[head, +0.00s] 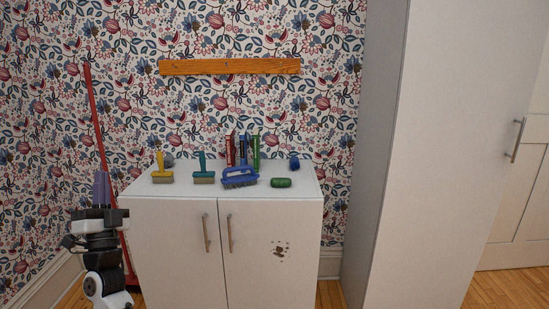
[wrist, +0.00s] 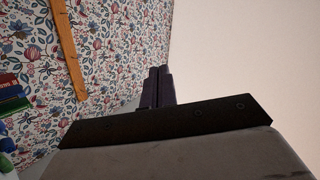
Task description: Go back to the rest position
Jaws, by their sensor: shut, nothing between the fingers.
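My gripper (head: 101,188) is at the left of the head view, pointing up, beside the left front of the white cabinet. Its purple fingers are together and hold nothing.
The white cabinet (head: 165,240) bears a yellow brush (head: 161,172), a teal brush (head: 203,172), a blue brush (head: 240,177) and a green brush (head: 281,183). A red pole (head: 98,125) leans at the left wall. A tall white cupboard (head: 440,150) stands at the right.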

